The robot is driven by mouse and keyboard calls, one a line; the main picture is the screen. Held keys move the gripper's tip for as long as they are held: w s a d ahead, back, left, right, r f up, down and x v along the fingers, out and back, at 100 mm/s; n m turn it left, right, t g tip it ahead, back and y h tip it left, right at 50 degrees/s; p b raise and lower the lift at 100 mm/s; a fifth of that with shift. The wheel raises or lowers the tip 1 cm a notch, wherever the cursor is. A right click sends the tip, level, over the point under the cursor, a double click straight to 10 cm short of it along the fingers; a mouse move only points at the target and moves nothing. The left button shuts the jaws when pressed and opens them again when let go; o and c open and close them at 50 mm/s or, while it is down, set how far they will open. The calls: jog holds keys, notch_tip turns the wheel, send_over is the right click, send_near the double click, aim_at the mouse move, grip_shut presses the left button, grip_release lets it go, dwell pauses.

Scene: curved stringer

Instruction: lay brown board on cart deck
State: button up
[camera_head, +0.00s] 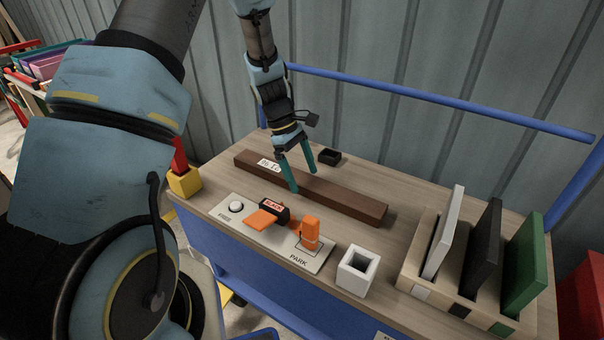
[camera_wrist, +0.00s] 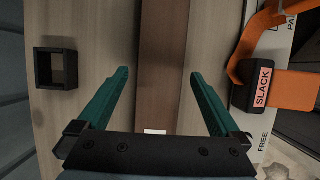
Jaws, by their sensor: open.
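The brown board (camera_head: 340,199) is a long narrow bar with a white label near its left end. It lies flat on the wooden cart deck (camera_head: 222,182). My gripper (camera_head: 302,180) is open, its teal fingers pointing down over the board left of its middle. In the wrist view the board (camera_wrist: 163,70) runs between the open fingers of my gripper (camera_wrist: 158,75), with a gap on each side. Part of the white label shows at the bottom of that view. I cannot tell how far the fingertips are above the deck.
A black open box (camera_head: 329,157) stands behind the board. In front are an orange strap with a black SLACK block (camera_head: 275,211), an orange piece (camera_head: 310,234) at PARK and a white square cup (camera_head: 357,271). A slotted rack (camera_head: 421,239) holds white, black and green panels. A blue rail (camera_head: 440,98) runs behind.

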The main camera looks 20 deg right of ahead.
jog(key=v, duration=1.2)
jog(key=s+a+r+m+t+y, duration=0.1)
jog(key=s+a+m, duration=0.3)
jog(key=a, duration=0.8)
jog(key=s+a+r+m+t+y, duration=0.1)
jog(key=s+a+r+m+t, duration=0.2)
jog(key=a, duration=0.9)
jog(key=s+m+t, duration=0.1)
jog(key=s+m, duration=0.1)
jog(key=shift+s+a+y, duration=0.3)
jog(key=shift+s, duration=0.1)
jog(key=shift+r, duration=0.1)
